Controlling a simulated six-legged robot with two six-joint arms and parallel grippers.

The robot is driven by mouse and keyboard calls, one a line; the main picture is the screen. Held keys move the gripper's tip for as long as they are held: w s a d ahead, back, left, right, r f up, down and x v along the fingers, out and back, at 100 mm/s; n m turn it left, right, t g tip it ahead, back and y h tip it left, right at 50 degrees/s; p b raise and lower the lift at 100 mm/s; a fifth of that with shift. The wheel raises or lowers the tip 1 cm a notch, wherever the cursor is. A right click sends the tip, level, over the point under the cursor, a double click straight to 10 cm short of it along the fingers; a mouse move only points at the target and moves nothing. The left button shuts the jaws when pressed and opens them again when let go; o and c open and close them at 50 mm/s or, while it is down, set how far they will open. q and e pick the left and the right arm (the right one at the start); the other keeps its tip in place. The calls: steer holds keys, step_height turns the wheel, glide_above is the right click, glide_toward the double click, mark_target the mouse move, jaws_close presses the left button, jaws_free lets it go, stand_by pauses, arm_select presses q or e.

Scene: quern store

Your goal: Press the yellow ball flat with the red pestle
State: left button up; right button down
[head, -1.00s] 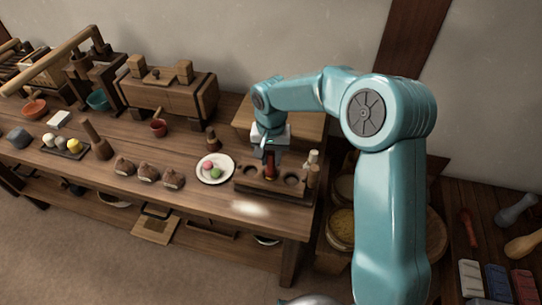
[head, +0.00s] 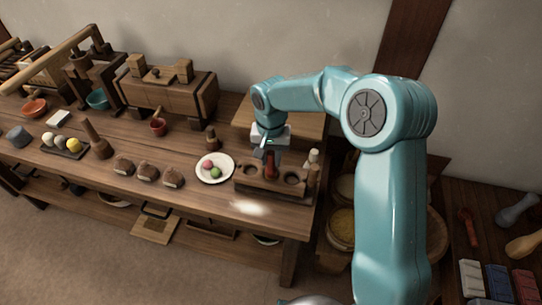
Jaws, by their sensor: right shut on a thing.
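My right gripper (head: 270,150) is shut on the red pestle (head: 271,168) over the wooden rack with holes (head: 243,183) near the table's right end. The pestle is upright. I cannot tell whether its lower end is inside a hole of the rack. The yellow ball (head: 73,145) sits on a dark tray (head: 53,152) at the left of the table, beside paler balls. It is round and far from my right gripper. My left gripper is not in view.
A white plate (head: 228,173) with a pink and a green ball stands left of the rack. Several brown lumps (head: 147,172) and a wooden pestle (head: 97,140) stand between the plate and the tray. The table's front strip is mostly clear.

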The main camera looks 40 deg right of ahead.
steer(key=shift+r+p, duration=2.8)
steer(key=shift+r, duration=1)
steer(key=shift+s, duration=0.1)
